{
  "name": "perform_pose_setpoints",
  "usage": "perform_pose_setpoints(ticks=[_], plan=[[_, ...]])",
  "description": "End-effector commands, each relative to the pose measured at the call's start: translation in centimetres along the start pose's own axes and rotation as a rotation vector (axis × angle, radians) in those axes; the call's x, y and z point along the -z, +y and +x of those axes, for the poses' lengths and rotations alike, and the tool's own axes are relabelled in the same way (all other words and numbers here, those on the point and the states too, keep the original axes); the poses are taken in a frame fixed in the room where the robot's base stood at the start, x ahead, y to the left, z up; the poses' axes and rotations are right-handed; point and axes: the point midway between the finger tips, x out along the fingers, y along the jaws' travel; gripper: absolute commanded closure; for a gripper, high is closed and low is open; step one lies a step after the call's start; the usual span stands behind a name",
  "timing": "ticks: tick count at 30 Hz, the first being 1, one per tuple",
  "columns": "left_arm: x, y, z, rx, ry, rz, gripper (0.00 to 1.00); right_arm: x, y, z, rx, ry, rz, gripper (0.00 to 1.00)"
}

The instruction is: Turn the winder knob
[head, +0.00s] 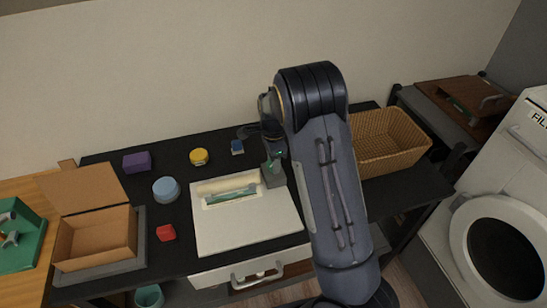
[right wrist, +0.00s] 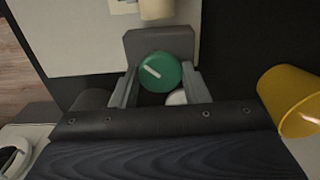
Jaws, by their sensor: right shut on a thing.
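The winder knob (right wrist: 160,72) is a round green knob with a white line across its face, slanting down to the right in the right wrist view. It sits against a grey block (right wrist: 158,42), which stands at the right edge of a white panel (head: 245,232) with a window showing a green strip (head: 232,196). My right gripper (right wrist: 159,86) has one finger on each side of the knob and is shut on it. In the head view this gripper (head: 274,152) is beside the grey block, and my arm partly hides it. My left gripper is not in view.
A wicker basket (head: 398,160) stands right of my arm. On the black table lie a yellow round tin (head: 199,157), a blue round container (head: 166,189), a purple block (head: 137,162), a red block (head: 166,233) and an open cardboard box (head: 95,240). A white washer (head: 500,170) is far right.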

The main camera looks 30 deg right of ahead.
Motion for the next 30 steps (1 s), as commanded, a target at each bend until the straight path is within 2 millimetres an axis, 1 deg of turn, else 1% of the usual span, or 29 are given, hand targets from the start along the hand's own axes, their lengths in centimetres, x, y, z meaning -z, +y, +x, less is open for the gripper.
perform_pose_setpoints(ticks=[1,30], plan=[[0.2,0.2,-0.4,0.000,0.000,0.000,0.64,0.0,-0.1,-0.3,0.003,0.002,0.045,0.82],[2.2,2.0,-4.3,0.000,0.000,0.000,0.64,0.0,-0.1,-0.4,0.004,0.000,0.966,0.82]])
